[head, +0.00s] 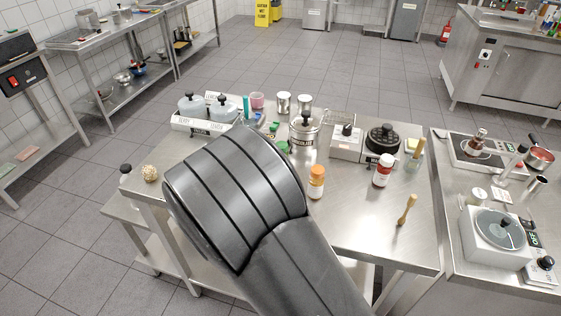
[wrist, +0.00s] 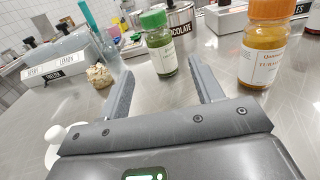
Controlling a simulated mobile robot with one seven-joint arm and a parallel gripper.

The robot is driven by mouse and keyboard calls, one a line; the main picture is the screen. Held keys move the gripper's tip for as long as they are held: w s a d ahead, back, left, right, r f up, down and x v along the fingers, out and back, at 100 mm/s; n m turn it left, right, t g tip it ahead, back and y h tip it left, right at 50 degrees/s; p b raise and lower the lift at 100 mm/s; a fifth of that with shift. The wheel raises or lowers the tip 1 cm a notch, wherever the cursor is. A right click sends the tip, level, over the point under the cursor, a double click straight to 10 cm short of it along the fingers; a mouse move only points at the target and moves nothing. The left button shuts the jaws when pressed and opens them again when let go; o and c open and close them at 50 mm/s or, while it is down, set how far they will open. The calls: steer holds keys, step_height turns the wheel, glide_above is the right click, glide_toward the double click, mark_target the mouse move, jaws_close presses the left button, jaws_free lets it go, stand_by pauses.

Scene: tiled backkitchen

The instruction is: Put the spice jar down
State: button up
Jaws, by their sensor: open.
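A green-capped spice jar (wrist: 160,44) with green contents and a white label stands upright on the steel table (head: 345,225). My gripper (wrist: 160,68) is open, its two fingers apart on either side of the jar's lower part in the wrist view. The jar appears just beyond or between the fingertips; I cannot tell whether a finger touches it. In the head view my arm hides the gripper. An orange-capped turmeric jar (wrist: 266,45) stands to the right of the fingers; it also shows in the head view (head: 316,184).
A chocolate pot (head: 304,134) stands behind. A labelled tray (wrist: 68,72) and a beige ball (wrist: 99,76) are left.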

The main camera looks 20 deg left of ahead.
steer(key=shift+n+y, duration=0.6)
steer(key=shift+y, duration=0.3)
steer(key=r, duration=0.1)
steer(key=w+r, duration=0.1)
steer(key=w+d+r, duration=0.1)
steer(key=r, duration=0.1)
steer(key=w, duration=0.4)
steer(key=shift+w+a, duration=0.3)
steer(key=shift+a, duration=0.05)
steer(key=shift+w+a+f, duration=0.15)
steer(key=shift+w, duration=1.35)
steer(key=shift+w+a+f, duration=0.1)
steer(key=shift+w+f, duration=0.05)
steer(key=shift+w, duration=1.3)
steer(key=shift+c, duration=0.3)
steer(key=c, duration=1.2)
steer(key=shift+r, duration=0.1)
